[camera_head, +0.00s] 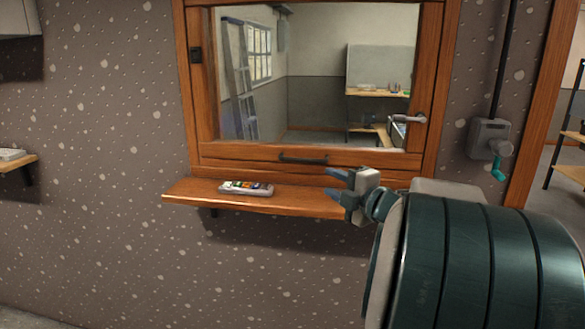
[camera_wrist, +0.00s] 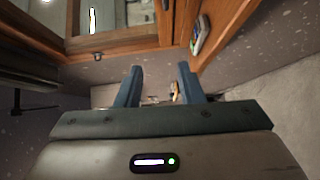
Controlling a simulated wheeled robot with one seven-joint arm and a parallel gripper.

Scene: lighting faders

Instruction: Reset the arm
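My gripper (camera_head: 336,184) is in front of the right part of the wooden shelf, pointing left in the head view. Its two blue fingers are apart with a gap between them, and nothing is held; the wrist view shows the same open fingers (camera_wrist: 157,88). My dark green arm fills the lower right of the head view and hides the right end of the shelf. A small fader panel (camera_head: 246,188) with coloured controls lies on the shelf, left of my gripper and apart from it. The panel also shows at the upper right of the wrist view (camera_wrist: 200,35).
The wooden shelf (camera_head: 190,192) juts out below a wood-framed window (camera_head: 305,159) with a dark handle. A grey wall box (camera_head: 488,138) with a teal-handled crank is right of the window. Another shelf (camera_head: 20,163) is at the far left. The wall below is bare.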

